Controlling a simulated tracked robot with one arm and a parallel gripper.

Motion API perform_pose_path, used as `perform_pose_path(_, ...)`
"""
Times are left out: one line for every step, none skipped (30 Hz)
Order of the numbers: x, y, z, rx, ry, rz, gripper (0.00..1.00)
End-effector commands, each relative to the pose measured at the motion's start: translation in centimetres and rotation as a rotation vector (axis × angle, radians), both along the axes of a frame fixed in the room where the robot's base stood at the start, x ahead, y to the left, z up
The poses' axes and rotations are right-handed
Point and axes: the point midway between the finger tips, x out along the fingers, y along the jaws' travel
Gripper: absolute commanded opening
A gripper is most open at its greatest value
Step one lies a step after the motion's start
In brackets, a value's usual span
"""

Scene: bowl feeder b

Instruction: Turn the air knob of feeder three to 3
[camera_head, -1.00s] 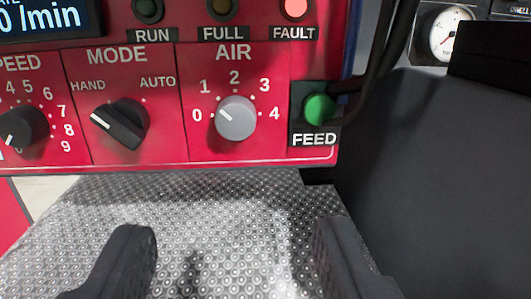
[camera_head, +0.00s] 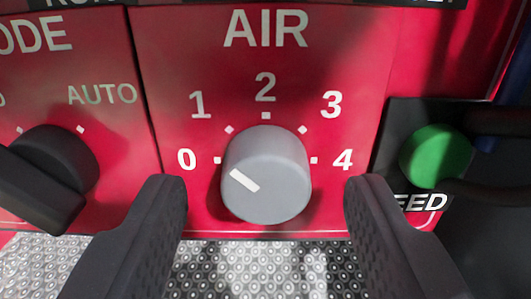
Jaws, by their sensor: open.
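The air knob (camera_head: 266,178) is a grey round knob on the red panel, under the word AIR, with marks 0 to 4 around it. Its white pointer line points to the upper left, between 0 and 1. My gripper (camera_head: 265,188) is open. Its two dark fingers stand left and right of the knob, with a visible gap on each side, and neither appears to touch it. The left fingertip is below the 0 and the right one below the 4. No feeder number is visible.
The black mode knob (camera_head: 58,165) is to the left, close to my left finger. The green feed button (camera_head: 436,155) is to the right, with a dark cable beside it. A grey patterned surface (camera_head: 260,268) lies below the panel.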

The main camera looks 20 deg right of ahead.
Motion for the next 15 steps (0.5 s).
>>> perform_pose_path(0.36, -0.16, 0.00, 0.000, -0.001, -0.001, 0.51)
perform_pose_path(0.52, -0.21, 0.03, 0.000, -0.001, -0.001, 0.51)
perform_pose_path(0.70, -0.26, 0.09, 0.001, -0.001, 0.000, 0.51)
perform_pose_path(0.82, -0.30, 0.11, 0.001, -0.001, 0.000, 0.51)
perform_pose_path(0.91, -0.31, 0.13, 0.001, -0.001, 0.000, 0.51)
perform_pose_path(0.98, -0.34, 0.14, 0.001, -0.001, 0.000, 0.51)
perform_pose_path(1.03, -0.35, 0.14, 0.001, -0.001, 0.000, 0.51)
perform_pose_path(1.05, -0.36, 0.14, 0.001, -0.001, 0.000, 0.51)
perform_pose_path(1.07, -0.37, 0.14, 0.001, -0.001, 0.001, 0.51)
perform_pose_path(1.08, -0.37, 0.15, 0.001, -0.001, 0.000, 0.51)
perform_pose_path(1.08, -0.37, 0.15, 0.001, -0.001, 0.000, 0.51)
perform_pose_path(1.07, -0.37, 0.15, 0.001, -0.001, 0.000, 0.51)
perform_pose_path(1.07, -0.38, 0.14, 0.001, -0.001, 0.000, 0.51)
perform_pose_path(1.07, -0.38, 0.14, 0.001, -0.001, 0.000, 0.51)
perform_pose_path(1.05, -0.38, 0.13, 0.001, -0.001, 0.000, 0.51)
